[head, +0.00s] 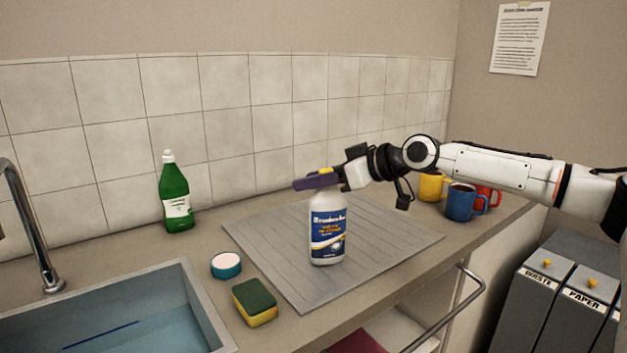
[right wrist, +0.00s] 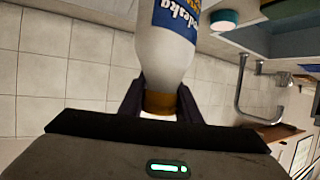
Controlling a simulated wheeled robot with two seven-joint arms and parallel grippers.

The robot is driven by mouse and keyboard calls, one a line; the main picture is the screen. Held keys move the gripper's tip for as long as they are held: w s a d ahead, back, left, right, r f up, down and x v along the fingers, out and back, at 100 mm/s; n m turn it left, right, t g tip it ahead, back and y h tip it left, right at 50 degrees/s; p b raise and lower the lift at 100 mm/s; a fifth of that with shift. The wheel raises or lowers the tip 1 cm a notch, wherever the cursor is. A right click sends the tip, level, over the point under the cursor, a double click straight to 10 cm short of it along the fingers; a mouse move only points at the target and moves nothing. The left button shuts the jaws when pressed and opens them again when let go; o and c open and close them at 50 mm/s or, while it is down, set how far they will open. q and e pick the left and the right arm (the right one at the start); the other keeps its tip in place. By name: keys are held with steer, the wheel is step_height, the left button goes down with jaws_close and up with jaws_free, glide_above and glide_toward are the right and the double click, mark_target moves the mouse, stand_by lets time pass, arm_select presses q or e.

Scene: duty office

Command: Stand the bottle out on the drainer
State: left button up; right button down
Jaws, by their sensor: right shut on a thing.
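A white bottle (head: 328,232) with a blue label stands upright over the grey ribbed drainer (head: 385,246) in the head view. I cannot tell for sure whether its base touches the drainer. My right gripper (head: 318,181) is shut on the bottle's neck from above and from the right. In the right wrist view, the bottle (right wrist: 165,62) lies between the two dark fingers (right wrist: 160,101), with its brown-yellow cap end between them. My left gripper is not in view.
A green bottle (head: 175,198) stands by the tiled wall. A round white-and-teal tub (head: 226,265) and a sponge (head: 255,303) sit left of the drainer, beside the sink (head: 205,310). Yellow (head: 431,187), blue (head: 461,203) and red (head: 492,198) mugs stand at the right.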

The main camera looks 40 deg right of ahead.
mark_target(324, 171)
steer(key=c, duration=1.7)
jaws_free()
steer(key=o, duration=0.4)
steer(key=shift+r+p+v, duration=0.25)
steer(key=shift+p+v, duration=0.35)
steer(key=shift+v, duration=0.95)
steer(key=b+v, duration=0.1)
steer(key=v, duration=0.7)
steer(key=shift+s, duration=0.4)
steer(key=shift+d, duration=0.1)
